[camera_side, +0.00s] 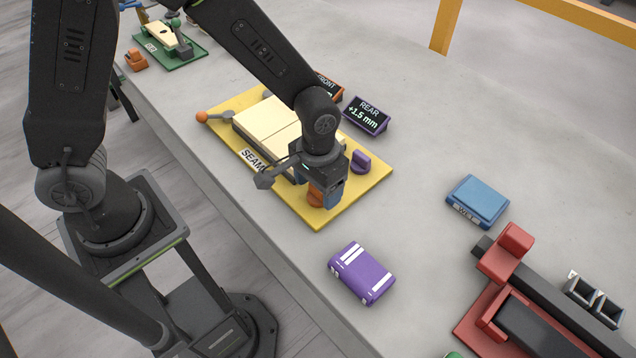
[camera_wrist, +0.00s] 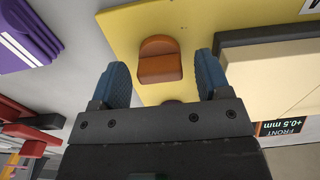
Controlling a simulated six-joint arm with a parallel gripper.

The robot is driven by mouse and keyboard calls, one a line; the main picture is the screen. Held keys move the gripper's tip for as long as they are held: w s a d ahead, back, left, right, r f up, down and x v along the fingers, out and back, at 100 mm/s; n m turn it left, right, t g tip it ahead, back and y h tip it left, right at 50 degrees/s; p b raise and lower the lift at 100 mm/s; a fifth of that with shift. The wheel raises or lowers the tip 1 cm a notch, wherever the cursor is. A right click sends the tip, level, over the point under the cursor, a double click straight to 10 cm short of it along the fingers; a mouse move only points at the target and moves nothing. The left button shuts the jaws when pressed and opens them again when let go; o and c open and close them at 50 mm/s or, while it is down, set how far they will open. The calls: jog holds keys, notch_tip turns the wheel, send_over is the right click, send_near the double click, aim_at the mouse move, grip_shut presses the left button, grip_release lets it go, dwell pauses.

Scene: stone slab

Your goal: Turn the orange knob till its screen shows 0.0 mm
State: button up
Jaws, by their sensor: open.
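The orange knob (camera_wrist: 159,60) stands on the yellow base plate (camera_wrist: 180,20). In the side view the knob (camera_side: 315,196) is partly hidden behind my gripper (camera_side: 330,192). In the wrist view my gripper (camera_wrist: 165,85) is open, with one blue finger on each side of the knob and a visible gap to both. The orange FRONT screen (camera_wrist: 283,127) reads +0.5 mm in the wrist view; in the side view it (camera_side: 328,88) is mostly hidden by my arm.
The purple REAR screen (camera_side: 367,115) reads +1.5 mm, and a purple knob (camera_side: 361,161) stands on the plate. Cream boards (camera_side: 265,118) lie beside the orange knob. A purple box (camera_side: 362,273), a blue box (camera_side: 477,201) and a red vise-like fixture (camera_side: 505,254) are nearby.

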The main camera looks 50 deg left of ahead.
jog(key=shift+c, duration=0.5)
jog(key=c, duration=0.8)
jog(key=shift+m, duration=0.4)
jog(key=m, duration=0.4)
jog(key=shift+m, duration=2.5)
jog(key=o, duration=0.9)
